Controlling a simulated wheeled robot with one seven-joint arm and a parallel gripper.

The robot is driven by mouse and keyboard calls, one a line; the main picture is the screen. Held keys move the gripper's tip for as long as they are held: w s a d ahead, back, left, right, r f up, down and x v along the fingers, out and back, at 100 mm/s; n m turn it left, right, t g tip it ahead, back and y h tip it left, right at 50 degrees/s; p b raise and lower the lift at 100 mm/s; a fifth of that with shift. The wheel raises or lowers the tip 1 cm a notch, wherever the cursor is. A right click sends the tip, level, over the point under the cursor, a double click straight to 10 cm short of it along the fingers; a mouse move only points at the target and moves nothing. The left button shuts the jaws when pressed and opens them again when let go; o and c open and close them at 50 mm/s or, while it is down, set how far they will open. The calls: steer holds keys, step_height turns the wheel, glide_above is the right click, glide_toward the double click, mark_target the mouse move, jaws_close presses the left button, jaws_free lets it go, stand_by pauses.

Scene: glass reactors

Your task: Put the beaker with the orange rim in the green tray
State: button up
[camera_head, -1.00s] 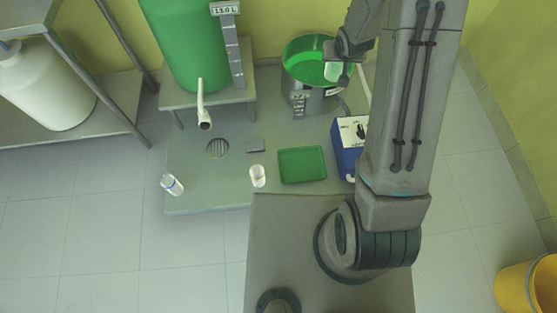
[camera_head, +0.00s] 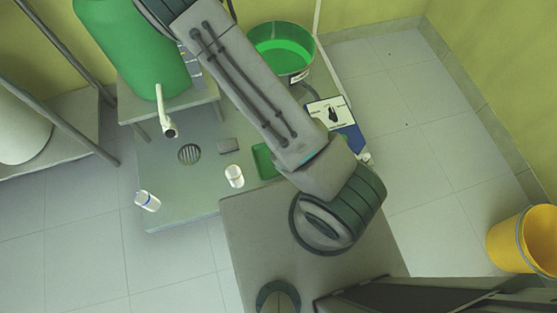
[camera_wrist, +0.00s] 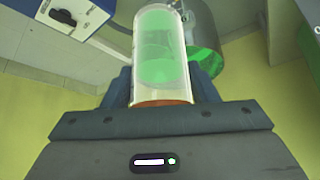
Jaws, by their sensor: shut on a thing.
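In the wrist view, the clear beaker with the orange rim (camera_wrist: 160,102) sits between the two dark fingers of my gripper (camera_wrist: 162,86). My gripper is shut on it, with the orange rim nearest the wrist. Green shows in or through its glass; I cannot tell which. In the head view my arm hides the gripper and the held beaker. The green tray (camera_head: 263,161) lies on the low grey platform (camera_head: 190,205), its right part hidden behind my arm.
A clear beaker (camera_head: 234,176) stands left of the tray, and one with a blue band (camera_head: 147,201) farther left. A drain (camera_head: 189,154), a small grey block (camera_head: 228,145), a tank spout (camera_head: 166,118), a green-filled vessel (camera_head: 281,48) and a blue-white box (camera_head: 335,118) are nearby.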

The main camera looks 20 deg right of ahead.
steer(key=s+d+f+m+g+h+b, duration=0.2)
steer(key=s+f+m, duration=0.5)
steer(key=f, duration=0.6)
steer(key=shift+s+g+b, duration=0.5)
steer(key=shift+s+b, duration=0.05)
steer(key=shift+s, duration=0.15)
steer(key=s+d+f+m+g+b, duration=0.1)
steer(key=s+f+m, duration=0.1)
steer(key=s, duration=0.2)
steer(key=s+d+f+m+g+b, duration=0.1)
steer(key=s+f+m, duration=0.1)
steer(key=s+f, duration=0.1)
steer(key=s+d+f+m+g+h+b, duration=0.1)
steer(key=s+f+m, duration=0.1)
steer(key=s, duration=0.3)
steer(key=shift+s+d+f, duration=0.25)
steer(key=shift+s+f, duration=0.1)
steer(key=shift+f, duration=0.25)
steer(key=shift+g, duration=0.3)
steer(key=shift+w+a+f+b, duration=0.6)
steer(key=shift+w+f+b, duration=0.35)
steer(key=shift+w+f, duration=0.9)
steer(key=shift+w+a+f+b, duration=0.6)
steer(key=shift+w+f+b, duration=0.3)
steer(key=shift+w+f, duration=0.85)
steer(key=shift+w+a+f+b, duration=0.6)
steer(key=shift+w+f+b, duration=0.35)
steer(key=shift+w+f, duration=0.9)
steer(key=shift+s, duration=0.1)
